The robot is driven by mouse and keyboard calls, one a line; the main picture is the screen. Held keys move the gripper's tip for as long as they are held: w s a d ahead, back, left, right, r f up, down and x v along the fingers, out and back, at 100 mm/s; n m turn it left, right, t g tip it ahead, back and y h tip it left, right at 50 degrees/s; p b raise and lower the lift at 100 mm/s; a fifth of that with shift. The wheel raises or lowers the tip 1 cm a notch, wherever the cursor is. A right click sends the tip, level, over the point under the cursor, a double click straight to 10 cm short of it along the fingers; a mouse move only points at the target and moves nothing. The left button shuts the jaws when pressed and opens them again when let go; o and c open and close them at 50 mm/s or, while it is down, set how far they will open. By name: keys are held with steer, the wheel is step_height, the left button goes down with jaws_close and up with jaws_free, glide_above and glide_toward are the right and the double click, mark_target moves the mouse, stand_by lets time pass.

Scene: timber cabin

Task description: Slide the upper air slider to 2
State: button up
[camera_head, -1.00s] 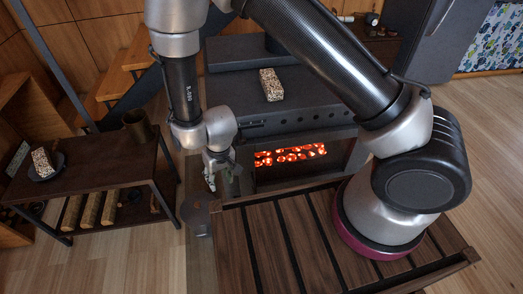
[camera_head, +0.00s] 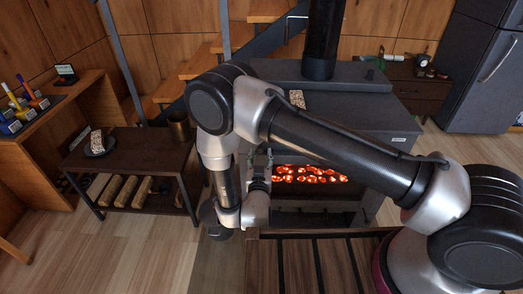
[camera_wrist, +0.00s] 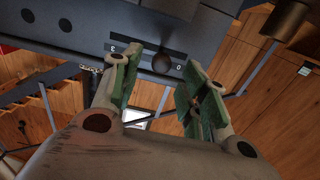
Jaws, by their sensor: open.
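The upper air slider shows in the wrist view as a dark round knob (camera_wrist: 162,63) on a slotted scale plate (camera_wrist: 147,56) on the stove's front. A 3 is readable near the plate's left end and a 0 near its right end. The knob sits closer to the 0. My gripper (camera_wrist: 160,68) is open, with one green-padded finger on each side of the knob; I cannot tell whether either touches it. In the head view my gripper (camera_head: 259,172) is at the stove's front left, and my arm hides the slider.
The black stove (camera_head: 395,122) has glowing embers (camera_head: 311,174) behind its window and a speckled block (camera_head: 297,99) on top. A low side table (camera_head: 157,150) with logs stands to the left. A dark cylindrical part (camera_wrist: 285,18) shows at the wrist view's upper right.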

mark_target(261, 151)
steer(key=shift+w, duration=2.4)
steer(key=shift+d, duration=0.15)
jaws_close()
